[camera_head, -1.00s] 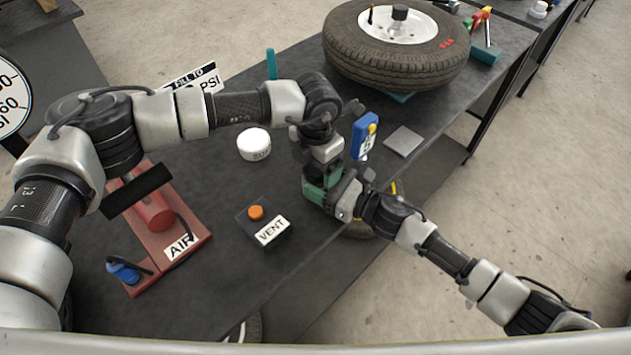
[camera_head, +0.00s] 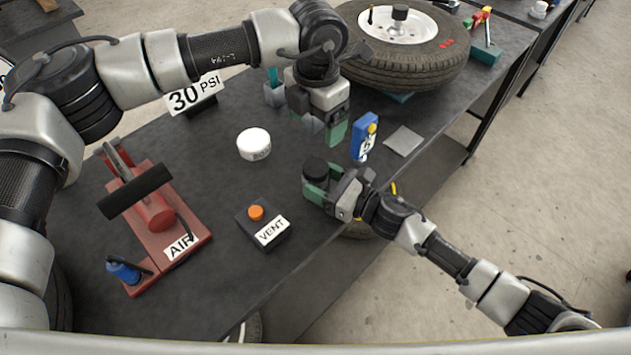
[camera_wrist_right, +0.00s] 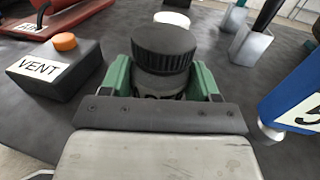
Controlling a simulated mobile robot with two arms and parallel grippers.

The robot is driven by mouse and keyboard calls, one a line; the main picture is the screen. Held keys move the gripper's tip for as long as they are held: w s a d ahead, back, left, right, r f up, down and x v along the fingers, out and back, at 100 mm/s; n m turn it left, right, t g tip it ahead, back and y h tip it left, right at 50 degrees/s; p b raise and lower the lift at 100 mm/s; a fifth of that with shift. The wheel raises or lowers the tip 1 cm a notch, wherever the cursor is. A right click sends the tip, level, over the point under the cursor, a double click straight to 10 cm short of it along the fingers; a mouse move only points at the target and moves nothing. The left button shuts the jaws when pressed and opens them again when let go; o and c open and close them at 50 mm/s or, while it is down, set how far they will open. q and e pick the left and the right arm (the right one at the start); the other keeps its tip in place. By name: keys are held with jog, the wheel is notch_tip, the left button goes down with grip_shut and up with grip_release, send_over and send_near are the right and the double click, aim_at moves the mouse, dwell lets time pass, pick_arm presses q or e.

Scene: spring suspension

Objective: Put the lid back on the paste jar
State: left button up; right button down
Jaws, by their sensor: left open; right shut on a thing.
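My right gripper (camera_head: 318,186) is shut on the paste jar (camera_wrist_right: 160,88), near the table's front edge. The black ridged lid (camera_wrist_right: 163,48) sits on top of the jar in the right wrist view; it also shows in the head view (camera_head: 315,170). I cannot tell whether the lid is fully seated. The gripper's green fingers stand either side of the jar and hide most of its body. My left gripper (camera_head: 314,124) is open, behind and above the jar, apart from the lid.
A white round container (camera_head: 253,145) stands left of the grippers. The VENT box (camera_head: 265,226) with an orange button, red AIR pump (camera_head: 155,215), 30 PSI sign (camera_head: 194,95), blue gauge (camera_head: 364,138), grey plate (camera_head: 403,141) and tire (camera_head: 397,65) stand around.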

jog(key=shift+c, duration=0.8)
grip_release()
pick_arm(q)
jog(key=shift+f, duration=0.1)
pick_arm(e)
jog(key=shift+d, duration=0.1)
jog(key=shift+s+d+f, duration=0.1)
jog(key=shift+s+d, duration=0.1)
jog(key=shift+d, duration=0.05)
pick_arm(q)
notch_tip(320, 180, down, 3)
jog(key=b, duration=0.2)
jog(key=shift+r+b, duration=0.2)
jog(key=shift+b, duration=0.15)
pick_arm(e)
jog(key=v, duration=1)
